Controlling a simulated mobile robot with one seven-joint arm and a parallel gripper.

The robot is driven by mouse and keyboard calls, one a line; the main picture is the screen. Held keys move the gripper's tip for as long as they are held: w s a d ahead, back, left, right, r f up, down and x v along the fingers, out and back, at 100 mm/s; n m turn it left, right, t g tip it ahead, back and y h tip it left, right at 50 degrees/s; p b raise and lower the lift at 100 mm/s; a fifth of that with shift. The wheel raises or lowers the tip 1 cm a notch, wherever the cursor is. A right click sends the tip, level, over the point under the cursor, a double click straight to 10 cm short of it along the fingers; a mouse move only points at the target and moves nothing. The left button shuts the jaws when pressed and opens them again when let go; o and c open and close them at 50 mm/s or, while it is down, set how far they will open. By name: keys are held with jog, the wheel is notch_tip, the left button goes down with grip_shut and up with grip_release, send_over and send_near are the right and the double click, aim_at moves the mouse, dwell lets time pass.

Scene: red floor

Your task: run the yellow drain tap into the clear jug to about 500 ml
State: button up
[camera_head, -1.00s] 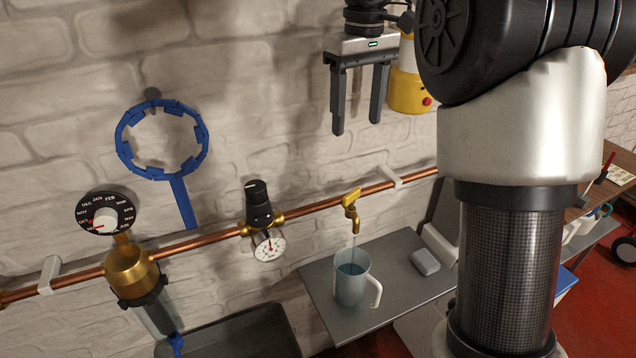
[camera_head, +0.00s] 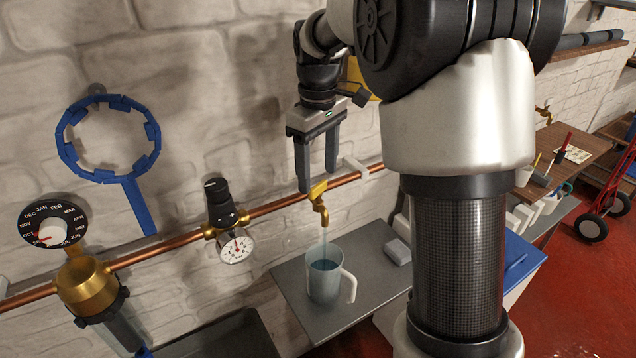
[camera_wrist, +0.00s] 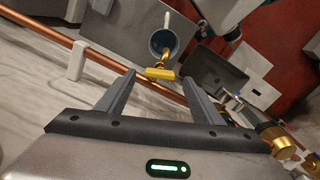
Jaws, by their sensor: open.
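The yellow drain tap (camera_head: 319,200) sticks out from the copper pipe on the wall. A thin stream of water falls from its spout into the clear jug (camera_head: 324,283), which stands upright on a grey shelf (camera_head: 372,262) with its handle to the right. Water shows inside the jug; I cannot read a level mark. In the wrist view the tap's yellow handle (camera_wrist: 160,73) lies between and beyond my fingers, with the jug (camera_wrist: 164,42) behind it. My gripper (camera_head: 318,188) is open, pointing down, fingertips just above and around the tap handle. I cannot tell whether they touch it.
A pressure gauge with a black regulator (camera_head: 229,226) and a brass filter housing (camera_head: 88,287) sit on the copper pipe (camera_head: 170,248) to the left. A blue ring wrench (camera_head: 111,145) hangs above. A grey block (camera_head: 398,251) lies right of the jug.

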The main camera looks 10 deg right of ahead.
aim_at(318, 184)
jog(key=shift+f, duration=1.4)
jog(key=c, duration=1)
jog(key=shift+r+m+p, duration=0.2)
jog(key=shift+m+p, duration=0.5)
jog(key=shift+m, duration=0.4)
jog(key=shift+c, duration=0.2)
jog(key=shift+f+m+p, duration=0.2)
jog(key=shift+m+p, duration=0.15)
jog(key=shift+m, duration=0.75)
jog(key=o, duration=1)
jog(key=shift+o, duration=0.2)
notch_tip(318, 184, up, 18)
jog(key=p, duration=0.2)
jog(key=shift+f, duration=0.25)
